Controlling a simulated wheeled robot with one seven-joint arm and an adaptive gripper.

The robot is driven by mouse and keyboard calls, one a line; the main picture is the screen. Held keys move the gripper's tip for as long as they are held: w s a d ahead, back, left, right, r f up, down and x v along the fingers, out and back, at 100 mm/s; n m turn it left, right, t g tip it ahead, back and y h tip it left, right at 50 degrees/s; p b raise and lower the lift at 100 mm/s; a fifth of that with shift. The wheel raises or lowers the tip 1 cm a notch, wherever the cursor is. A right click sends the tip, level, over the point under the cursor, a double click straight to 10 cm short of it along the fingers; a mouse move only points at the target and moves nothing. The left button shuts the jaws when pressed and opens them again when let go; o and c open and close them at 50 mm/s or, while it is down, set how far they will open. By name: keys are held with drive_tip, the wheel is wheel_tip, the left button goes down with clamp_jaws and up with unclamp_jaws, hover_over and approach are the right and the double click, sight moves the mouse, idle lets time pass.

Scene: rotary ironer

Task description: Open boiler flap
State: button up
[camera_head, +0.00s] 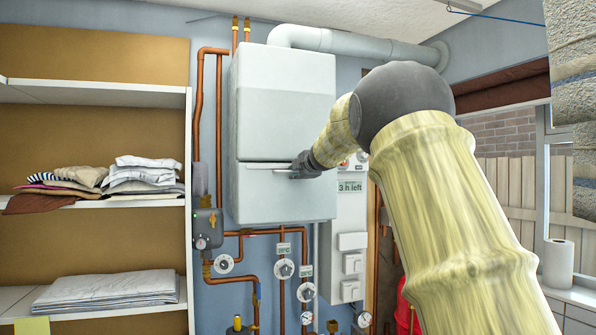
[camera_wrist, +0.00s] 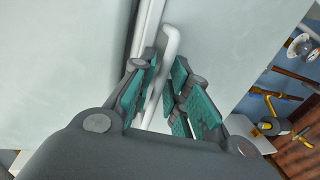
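The boiler (camera_head: 288,90) is a pale grey box on the wall in the head view. Its flap (camera_head: 282,198) is the lower front panel, flush with the body, with a pale bar handle (camera_head: 268,169) along its top edge. My gripper (camera_head: 303,167) is at the right end of this handle. In the wrist view the white handle (camera_wrist: 171,42) runs between the two green-padded fingers of my gripper (camera_wrist: 165,68). The fingers stand apart on both sides of the bar with narrow gaps showing. Firm contact is not visible. My arm hides part of the wall right of the boiler.
Copper pipes with valves and gauges (camera_head: 285,268) run below the boiler. A shelf (camera_head: 95,200) with folded cloths stands at left. A white control box (camera_head: 346,235) is right of the boiler, and a window with a paper roll (camera_head: 557,263) is at far right.

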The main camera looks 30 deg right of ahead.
drive_tip(key=shift+w, duration=0.15)
clamp_jaws()
drive_tip(key=shift+f+b, duration=0.3)
drive_tip(key=shift+b, duration=0.35)
